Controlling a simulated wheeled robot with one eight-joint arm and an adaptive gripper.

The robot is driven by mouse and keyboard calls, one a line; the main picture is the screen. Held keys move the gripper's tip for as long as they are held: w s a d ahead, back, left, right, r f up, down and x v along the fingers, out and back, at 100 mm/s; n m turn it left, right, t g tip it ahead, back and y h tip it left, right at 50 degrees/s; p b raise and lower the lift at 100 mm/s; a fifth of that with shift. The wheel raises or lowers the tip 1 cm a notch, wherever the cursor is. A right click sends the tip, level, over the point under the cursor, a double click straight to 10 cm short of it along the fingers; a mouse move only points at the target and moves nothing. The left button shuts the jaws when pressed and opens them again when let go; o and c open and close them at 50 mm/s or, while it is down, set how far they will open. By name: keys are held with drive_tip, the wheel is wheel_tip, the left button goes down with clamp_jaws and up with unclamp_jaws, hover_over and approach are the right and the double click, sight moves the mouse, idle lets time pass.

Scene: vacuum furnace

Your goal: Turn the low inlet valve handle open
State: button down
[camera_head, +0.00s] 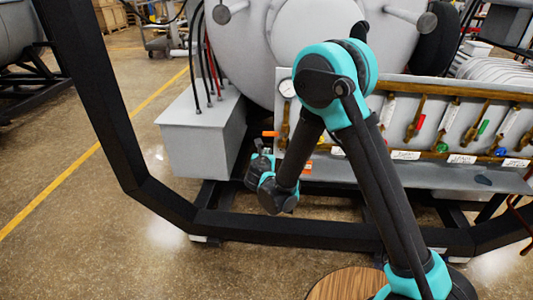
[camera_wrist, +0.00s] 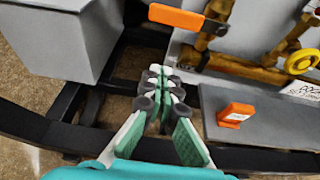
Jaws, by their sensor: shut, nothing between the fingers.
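An orange valve handle (camera_wrist: 176,16) lies roughly level at the top of the wrist view, attached at its right end to a brass valve and pipe (camera_wrist: 214,22). I take it to be the low inlet valve handle. It also shows in the head view (camera_head: 270,134), left of the panel. My gripper (camera_wrist: 160,78) is shut and empty, with its fingertips below the handle in the wrist picture and apart from it. In the head view my gripper (camera_head: 258,150) is just below and left of the handle. My arm hides part of the panel there.
A small orange block (camera_wrist: 236,114) with a label sits on the grey ledge (camera_wrist: 262,132) to the right. A yellow knob (camera_wrist: 302,61) is farther right. A grey box (camera_head: 205,130) stands left of the handle. A black frame bar (camera_head: 300,228) crosses in front.

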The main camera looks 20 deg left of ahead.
drive_tip(key=shift+w+a+r, duration=0.2)
drive_tip(key=shift+w+r, duration=0.15)
drive_tip(key=shift+w, duration=0.55)
drive_tip(key=shift+w+a+r, duration=0.25)
drive_tip(key=shift+w+r, duration=0.05)
drive_tip(key=shift+w, duration=0.65)
drive_tip(key=shift+w+a+r, duration=0.2)
drive_tip(key=shift+w+r, duration=0.15)
drive_tip(key=shift+w, duration=0.55)
